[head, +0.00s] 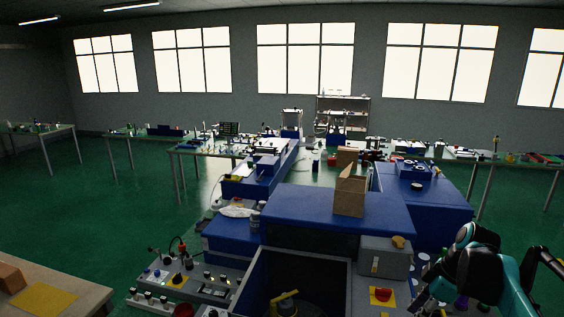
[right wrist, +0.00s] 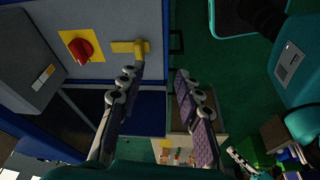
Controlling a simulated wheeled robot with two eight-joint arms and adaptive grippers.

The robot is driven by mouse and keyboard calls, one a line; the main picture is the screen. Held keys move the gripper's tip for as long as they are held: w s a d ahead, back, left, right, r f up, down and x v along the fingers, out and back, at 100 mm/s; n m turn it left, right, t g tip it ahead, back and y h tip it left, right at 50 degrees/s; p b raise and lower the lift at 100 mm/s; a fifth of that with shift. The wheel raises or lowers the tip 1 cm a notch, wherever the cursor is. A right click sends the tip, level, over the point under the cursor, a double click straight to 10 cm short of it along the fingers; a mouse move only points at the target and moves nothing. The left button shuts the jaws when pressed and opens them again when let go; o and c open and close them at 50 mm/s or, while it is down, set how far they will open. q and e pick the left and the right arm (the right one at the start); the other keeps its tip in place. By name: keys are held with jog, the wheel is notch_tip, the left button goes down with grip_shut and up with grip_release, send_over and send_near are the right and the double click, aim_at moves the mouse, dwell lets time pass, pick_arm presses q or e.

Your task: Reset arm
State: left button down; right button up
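My right arm, teal and black, comes in at the lower right of the head view, bent beside the grey cabinet. My right gripper (right wrist: 157,82) shows in the right wrist view with its two fingers apart and nothing between them. Beyond the fingertips are a yellow handle (right wrist: 130,47) and a red rotary switch (right wrist: 80,48) on a yellow plate, both on the grey panel. I cannot tell whether the left finger touches the handle or only overlaps it in view.
The blue press bench (head: 310,205) fills the middle, with a brown cardboard box (head: 350,192) on top. A control panel (head: 190,283) with knobs stands at the lower left. A wooden table (head: 70,283) is at the far left. Green floor (head: 130,215) lies open on the left.

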jog(key=s+a+f+m+t+h+b, duration=0.3)
jog(key=s+a+f+m+t+b, duration=0.2)
jog(key=s+a+f+m+b, duration=0.4)
jog(key=s+a+f+m, duration=0.3)
jog(key=s+a+f, duration=0.3)
jog(key=f, duration=0.1)
jog(key=shift+s, duration=0.3)
